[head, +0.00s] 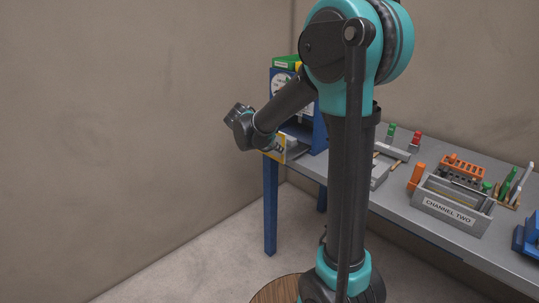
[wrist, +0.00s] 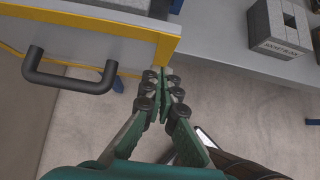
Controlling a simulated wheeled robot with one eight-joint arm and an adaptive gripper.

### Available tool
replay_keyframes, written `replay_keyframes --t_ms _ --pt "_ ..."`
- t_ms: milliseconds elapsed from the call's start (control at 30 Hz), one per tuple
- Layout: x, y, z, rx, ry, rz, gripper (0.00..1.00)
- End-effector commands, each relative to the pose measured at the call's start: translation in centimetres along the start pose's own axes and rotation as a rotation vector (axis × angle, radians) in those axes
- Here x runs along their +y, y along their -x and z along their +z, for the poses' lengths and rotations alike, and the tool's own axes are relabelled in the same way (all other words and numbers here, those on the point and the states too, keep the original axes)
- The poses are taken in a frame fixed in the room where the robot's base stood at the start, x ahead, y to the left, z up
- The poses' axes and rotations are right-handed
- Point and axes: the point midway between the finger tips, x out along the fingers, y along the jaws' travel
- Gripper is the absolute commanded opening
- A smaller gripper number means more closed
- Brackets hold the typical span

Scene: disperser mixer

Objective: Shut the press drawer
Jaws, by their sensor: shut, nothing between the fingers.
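The press drawer (head: 275,149) sticks out of the blue press housing (head: 318,132) at the left end of the bench. Its pale front with yellow edging (wrist: 130,45) fills the upper left of the wrist view. A black bar handle (wrist: 70,85) is on that front. My gripper (wrist: 164,76) is shut and empty, its fingertips close to the right end of the drawer front. I cannot tell whether they touch it. In the head view the fingers are too small to make out clearly against the drawer, and my arm covers part of the housing.
The grey bench (head: 473,244) runs to the right. On it are a grey box marked CHANNEL TWO (head: 448,213), orange racks (head: 462,168), green and red pieces and a blue item (head: 528,235). A grey labelled box (wrist: 280,28) shows at the wrist view's upper right. The floor is clear.

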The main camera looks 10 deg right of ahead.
Motion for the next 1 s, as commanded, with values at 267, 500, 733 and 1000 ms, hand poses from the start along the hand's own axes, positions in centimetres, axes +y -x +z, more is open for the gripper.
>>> replay_keyframes --t_ms 267,500,733,1000 --pt "-0.1 -5.3 5.4 -0.001 -0.004 -0.003 0.00" --pt "-0.1 -8.8 8.9 -0.001 -0.002 -0.002 0.00" --pt "0.0 -10.8 10.8 0.000 -0.002 -0.001 0.00" --pt "0.0 -11.4 11.5 -0.002 0.001 0.000 0.00"
